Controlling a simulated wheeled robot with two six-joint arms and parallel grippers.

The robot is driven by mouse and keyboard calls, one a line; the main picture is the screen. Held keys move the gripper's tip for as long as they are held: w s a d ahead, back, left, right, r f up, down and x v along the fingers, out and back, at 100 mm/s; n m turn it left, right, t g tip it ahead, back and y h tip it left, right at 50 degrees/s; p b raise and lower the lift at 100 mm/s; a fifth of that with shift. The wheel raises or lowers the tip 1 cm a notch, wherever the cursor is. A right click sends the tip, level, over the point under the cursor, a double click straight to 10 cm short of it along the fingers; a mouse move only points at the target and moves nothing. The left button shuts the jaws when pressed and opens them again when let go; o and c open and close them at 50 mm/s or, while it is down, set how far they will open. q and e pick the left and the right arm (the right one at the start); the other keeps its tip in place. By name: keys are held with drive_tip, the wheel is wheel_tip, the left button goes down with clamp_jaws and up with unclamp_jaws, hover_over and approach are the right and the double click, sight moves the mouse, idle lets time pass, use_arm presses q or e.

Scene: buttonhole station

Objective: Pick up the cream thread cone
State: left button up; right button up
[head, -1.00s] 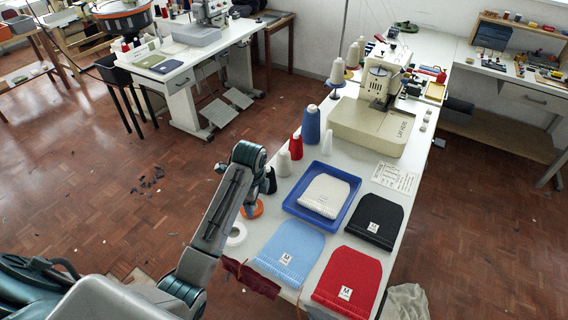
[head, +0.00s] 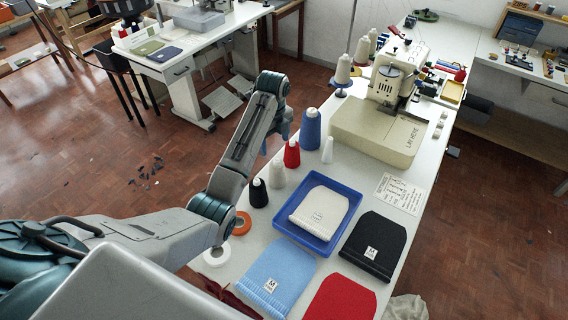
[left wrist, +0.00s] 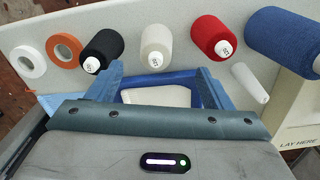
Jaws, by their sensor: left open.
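The cream thread cone (head: 278,175) stands upright on the table between the black cone (head: 258,193) and the red cone (head: 292,154). In the left wrist view the cream cone (left wrist: 155,42) is at top centre, its narrow end towards my gripper. My left gripper (head: 279,138) is partly hidden behind my own arm in the head view, beyond the row of cones. In the left wrist view the blue fingers of my left gripper (left wrist: 160,70) are spread apart with nothing held between them. The cream cone's tip shows just past the gap. My right gripper is not in view.
A tall blue cone (head: 311,130) and a small white cone (head: 327,150) stand near. A blue tray (head: 345,237) with a cream knit piece is in front. Orange (head: 242,222) and white (head: 216,256) tape rolls lie left. The sewing machine (head: 385,125) stands behind.

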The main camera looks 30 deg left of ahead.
sight(277, 160)
use_arm(q)
wheel_tip(277, 160, down, 2)
drive_tip(key=shift+f+p, duration=0.1)
drive_tip(key=shift+p, duration=0.35)
drive_tip(key=shift+s+f+p, duration=0.2)
drive_tip(key=shift+f, duration=0.4)
drive_tip(key=shift+s+f+p, duration=0.15)
drive_tip(key=shift+f, duration=0.45)
drive_tip(key=shift+d+f, duration=0.15)
drive_tip(key=shift+f, duration=0.15)
drive_tip(key=f+p, duration=0.1)
drive_tip(key=f, duration=0.1)
drive_tip(key=d+f+p, duration=0.1)
drive_tip(key=f, duration=0.1)
drive_tip(key=shift+s+f+p, duration=0.15)
drive_tip(key=shift+f+p, duration=0.05)
drive_tip(key=shift+p, duration=0.2)
drive_tip(key=shift+a+f, duration=0.1)
drive_tip(key=shift+f, duration=0.3)
drive_tip(key=shift+c, duration=0.4)
drive_tip(key=c, duration=1.1)
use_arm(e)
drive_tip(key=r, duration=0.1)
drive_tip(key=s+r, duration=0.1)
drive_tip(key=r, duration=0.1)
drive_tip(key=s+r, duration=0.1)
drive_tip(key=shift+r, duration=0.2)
